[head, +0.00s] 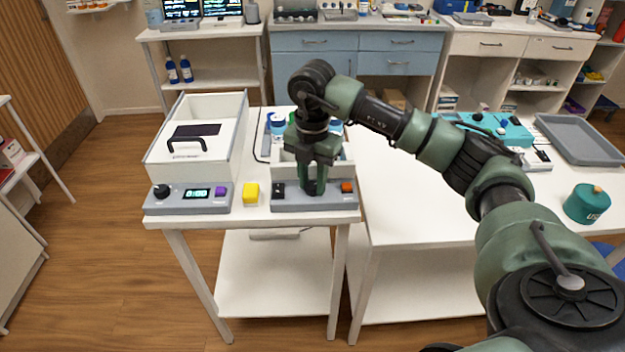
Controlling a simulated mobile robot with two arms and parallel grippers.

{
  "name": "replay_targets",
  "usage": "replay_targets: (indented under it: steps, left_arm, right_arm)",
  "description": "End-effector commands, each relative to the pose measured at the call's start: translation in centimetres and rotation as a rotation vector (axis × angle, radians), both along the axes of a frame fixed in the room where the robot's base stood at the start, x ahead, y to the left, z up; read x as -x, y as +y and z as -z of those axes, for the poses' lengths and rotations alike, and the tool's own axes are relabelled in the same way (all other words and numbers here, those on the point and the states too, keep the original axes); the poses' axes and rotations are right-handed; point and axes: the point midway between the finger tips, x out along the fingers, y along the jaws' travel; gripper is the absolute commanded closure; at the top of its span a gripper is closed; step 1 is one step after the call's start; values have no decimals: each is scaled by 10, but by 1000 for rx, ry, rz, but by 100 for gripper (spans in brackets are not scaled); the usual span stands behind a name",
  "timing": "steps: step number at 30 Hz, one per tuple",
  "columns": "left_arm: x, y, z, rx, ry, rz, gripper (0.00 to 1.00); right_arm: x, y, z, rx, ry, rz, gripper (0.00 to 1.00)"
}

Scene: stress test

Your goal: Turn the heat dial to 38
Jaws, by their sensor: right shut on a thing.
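A grey control panel (292,205) sits at the front right of the small white table, with a small black control at its left and an orange button (347,187) at its right. My right gripper (314,190) points straight down on the middle of this panel. It is shut on a dial there, which the fingers hide. I cannot read any number or mark on it. A second grey panel (178,208) at the front left has a black knob (161,191), a lit green display (197,192) and a purple button (221,192). My left gripper is not in view.
A yellow block (251,193) stands between the two panels. A white box (160,150) with a black handle stands behind the left panel. A white tray with blue-topped items is behind my gripper. A green canister (587,204) and grey tray (578,140) are on the right table.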

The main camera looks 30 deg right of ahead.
Motion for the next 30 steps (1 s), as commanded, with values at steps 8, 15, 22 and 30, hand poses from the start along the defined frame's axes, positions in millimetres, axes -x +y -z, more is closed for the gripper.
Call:
replay_targets:
  steps: [8,15,22,30]
  left_arm:
    - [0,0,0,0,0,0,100]
    - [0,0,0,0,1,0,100]
    - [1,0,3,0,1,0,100]
    - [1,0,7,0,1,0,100]
  right_arm:
    - [-3,-2,-4,0,-13,5,62]
    - [-1,-1,-2,0,-6,2,62]
    - [-2,-1,-22,0,-9,2,62]
    - [-2,-1,-67,-1,-10,3,62]
